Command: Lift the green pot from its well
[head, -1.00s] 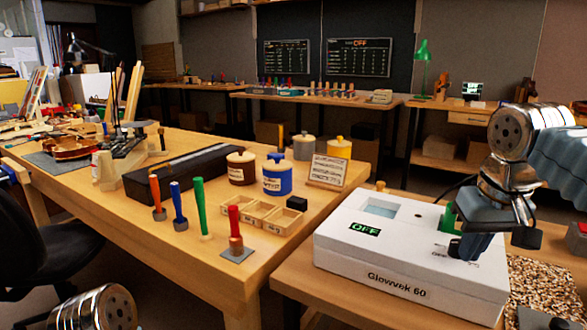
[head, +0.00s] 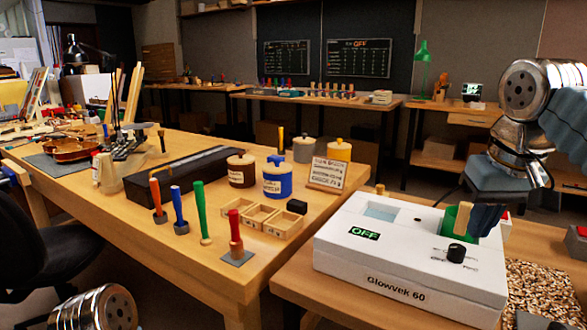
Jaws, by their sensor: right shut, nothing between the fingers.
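The green pot (head: 451,224) sits in the back right part of the white Glowvek 60 box (head: 375,262). A light wooden stick or handle (head: 463,216) stands in it. How deep the pot sits in its well is hard to tell. My right gripper (head: 484,222) points down just to the right of the pot, with its dark fingers close together and empty. The fingers cover the pot's right side, and I cannot tell whether they touch it. My left gripper is out of view.
The box has a black knob (head: 456,253) in front of the pot and a green OFF display (head: 365,233). Wood chips (head: 540,285) lie to the right.

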